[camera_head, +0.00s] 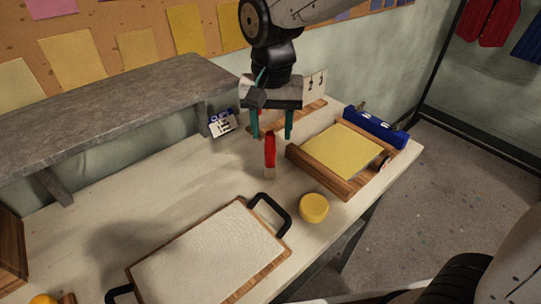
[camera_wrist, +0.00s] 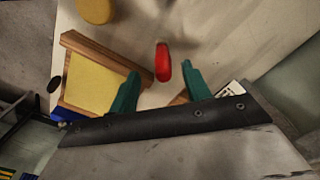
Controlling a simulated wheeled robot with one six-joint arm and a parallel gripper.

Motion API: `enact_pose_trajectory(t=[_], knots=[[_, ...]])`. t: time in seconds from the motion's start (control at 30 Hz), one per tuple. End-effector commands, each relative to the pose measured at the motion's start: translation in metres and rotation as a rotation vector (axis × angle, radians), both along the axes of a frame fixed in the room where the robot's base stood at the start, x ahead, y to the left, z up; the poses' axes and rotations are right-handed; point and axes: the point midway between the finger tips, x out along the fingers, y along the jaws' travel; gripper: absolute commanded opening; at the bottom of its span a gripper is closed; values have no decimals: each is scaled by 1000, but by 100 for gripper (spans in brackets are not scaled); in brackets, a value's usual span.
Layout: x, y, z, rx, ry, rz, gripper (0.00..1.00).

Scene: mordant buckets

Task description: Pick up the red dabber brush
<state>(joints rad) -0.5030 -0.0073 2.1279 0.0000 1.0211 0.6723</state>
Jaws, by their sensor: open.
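The red dabber brush (camera_head: 269,152) has a red handle and a pale tip pointing toward the front of the workbench. In the head view it shows just below and in front of my gripper (camera_head: 271,133). It also shows in the wrist view as a red handle (camera_wrist: 163,62), ahead of the gap between my green fingertips (camera_wrist: 161,70). My gripper is open and points downward, with nothing between its fingers. I cannot tell the exact height of the fingers above the brush.
A wooden tray with a yellow sheet (camera_head: 345,151) lies right of the brush. A yellow round lid or jar (camera_head: 313,208) and a black-handled board (camera_head: 210,252) are in front. A blue case (camera_head: 376,127) stands at the back right. A grey shelf (camera_head: 110,100) stands at the left.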

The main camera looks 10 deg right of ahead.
Motion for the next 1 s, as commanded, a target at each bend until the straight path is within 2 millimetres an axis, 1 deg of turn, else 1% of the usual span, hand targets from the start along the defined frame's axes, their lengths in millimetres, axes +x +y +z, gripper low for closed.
enact_pose_trajectory(t=[0.03, 0.1, 0.27, 0.5, 0.6, 0.7, 0.87, 0.9, 0.93, 0.97, 1.0], knots=[[0, 0, -8, -1, 3, 0, 48], [0, 0, -15, -1, 2, 0, 48], [1, 0, -26, -1, 1, 0, 48], [6, 2, -60, -1, 3, 0, 48], [6, 2, -70, -2, 2, 0, 48], [6, 3, -73, 0, 0, 1, 48], [7, 3, -73, 0, -1, 1, 48], [7, 3, -73, 0, -1, 1, 42], [7, 3, -73, 0, 0, 1, 34], [7, 3, -73, 0, 0, 1, 26], [7, 3, -73, 0, 0, 1, 15]])
